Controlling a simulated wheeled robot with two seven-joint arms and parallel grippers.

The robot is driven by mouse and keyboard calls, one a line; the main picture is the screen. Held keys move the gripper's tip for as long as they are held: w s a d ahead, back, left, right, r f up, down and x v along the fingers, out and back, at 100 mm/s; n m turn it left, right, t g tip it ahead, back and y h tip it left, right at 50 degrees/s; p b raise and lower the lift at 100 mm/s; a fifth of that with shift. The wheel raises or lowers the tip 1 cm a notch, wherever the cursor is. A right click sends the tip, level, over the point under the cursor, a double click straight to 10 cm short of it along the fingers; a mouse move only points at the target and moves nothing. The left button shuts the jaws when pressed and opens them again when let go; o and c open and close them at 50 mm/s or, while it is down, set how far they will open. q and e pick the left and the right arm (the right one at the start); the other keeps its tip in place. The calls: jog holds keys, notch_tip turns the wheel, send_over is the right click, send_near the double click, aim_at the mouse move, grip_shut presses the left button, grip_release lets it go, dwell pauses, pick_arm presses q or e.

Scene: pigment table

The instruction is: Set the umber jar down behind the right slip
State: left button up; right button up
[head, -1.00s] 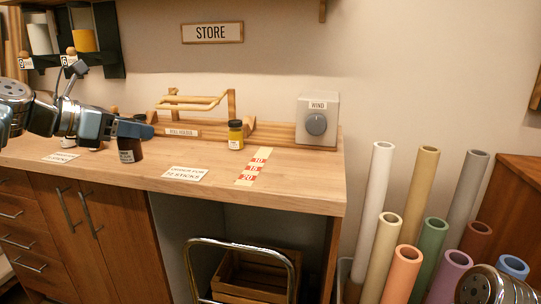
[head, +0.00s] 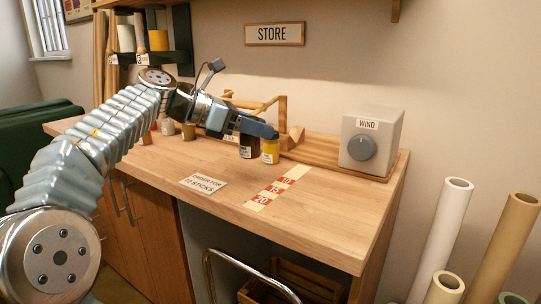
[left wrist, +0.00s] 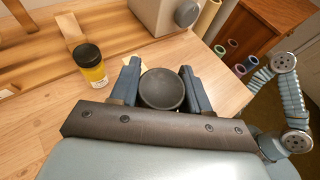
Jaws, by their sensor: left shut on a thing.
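The umber jar (head: 247,152) is dark brown with a pale label. My left gripper (head: 258,131) is shut on it, and the jar looks upright. In the left wrist view its dark round lid (left wrist: 165,90) sits between the fingers. The right slip (head: 204,183), a white card reading "ORDER FOR 72 STICKS", lies flat on the bench. The jar is farther back than this slip and to its right. I cannot tell whether its base touches the bench. My right gripper is not in view.
A yellow jar (head: 270,153) with a dark lid stands just right of the held jar; it also shows in the left wrist view (left wrist: 90,68). A numbered strip (head: 275,188), a WIND box (head: 370,142) and several small jars (head: 168,127) are on the bench. The bench around the slip is clear.

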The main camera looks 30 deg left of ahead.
pick_arm(q)
jog(key=w+f, duration=0.1)
jog(key=f, duration=0.1)
jog(key=w+f, duration=0.1)
jog(key=f, duration=0.1)
jog(key=w+d+f+b, duration=0.1)
jog(key=f, duration=0.1)
jog(key=shift+d+f, duration=0.1)
jog(key=shift+f, duration=0.45)
jog(key=shift+f, duration=0.1)
jog(key=o, duration=1.1)
jog(key=shift+o, duration=0.2)
jog(key=v, duration=1.2)
